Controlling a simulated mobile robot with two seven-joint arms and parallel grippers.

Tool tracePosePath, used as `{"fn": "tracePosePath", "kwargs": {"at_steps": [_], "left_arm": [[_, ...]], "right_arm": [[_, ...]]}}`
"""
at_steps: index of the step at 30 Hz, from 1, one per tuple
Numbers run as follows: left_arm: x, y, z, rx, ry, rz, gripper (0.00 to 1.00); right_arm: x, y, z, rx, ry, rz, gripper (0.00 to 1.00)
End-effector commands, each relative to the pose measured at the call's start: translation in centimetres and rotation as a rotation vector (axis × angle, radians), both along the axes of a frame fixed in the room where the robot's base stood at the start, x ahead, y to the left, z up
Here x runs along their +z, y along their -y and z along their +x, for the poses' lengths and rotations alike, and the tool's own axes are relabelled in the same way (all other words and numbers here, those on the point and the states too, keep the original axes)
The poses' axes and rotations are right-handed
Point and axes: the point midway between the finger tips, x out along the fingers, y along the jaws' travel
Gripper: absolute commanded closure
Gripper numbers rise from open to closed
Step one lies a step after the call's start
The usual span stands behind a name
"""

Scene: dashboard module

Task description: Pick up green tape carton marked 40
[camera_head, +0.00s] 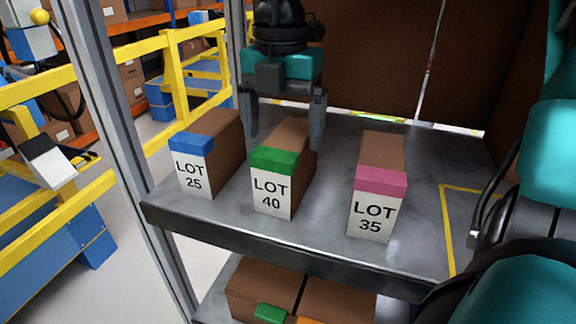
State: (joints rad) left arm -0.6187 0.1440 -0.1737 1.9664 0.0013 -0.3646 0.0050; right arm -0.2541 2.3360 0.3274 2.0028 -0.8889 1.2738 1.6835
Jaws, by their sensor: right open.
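The green tape carton marked LOT 40 (271,193) stands upright on the grey metal shelf (330,226), between two other cartons. It is brown, with a green band and a white label on its front. My right gripper (284,138) points down at the carton's far end. It is open, with one finger showing on each side of the carton's brown top. I cannot tell whether the fingers touch the carton. My left gripper does not show.
A blue tape carton marked LOT 25 (193,172) stands close on the left, and a pink tape carton marked LOT 35 (375,212) on the right. A grey post (115,150) rises at the shelf's left. More brown boxes (262,285) sit below. Bare shelf lies between the cartons.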

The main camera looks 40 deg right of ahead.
Motion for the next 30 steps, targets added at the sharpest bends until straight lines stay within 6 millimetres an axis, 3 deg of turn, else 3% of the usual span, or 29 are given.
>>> {"fn": "tracePosePath", "kwargs": {"at_steps": [12, 20, 30], "left_arm": [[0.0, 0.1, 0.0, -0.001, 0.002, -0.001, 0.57], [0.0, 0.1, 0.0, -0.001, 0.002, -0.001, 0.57], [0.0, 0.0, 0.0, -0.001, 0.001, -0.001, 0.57]], "right_arm": [[-5.0, 0.5, -0.6, 0.000, -0.002, 0.002, 0.06], [-5.3, 0.5, -0.6, 0.000, 0.000, 0.001, 0.06], [-5.2, 0.5, -0.6, 0.000, 0.000, 0.001, 0.38]]}}
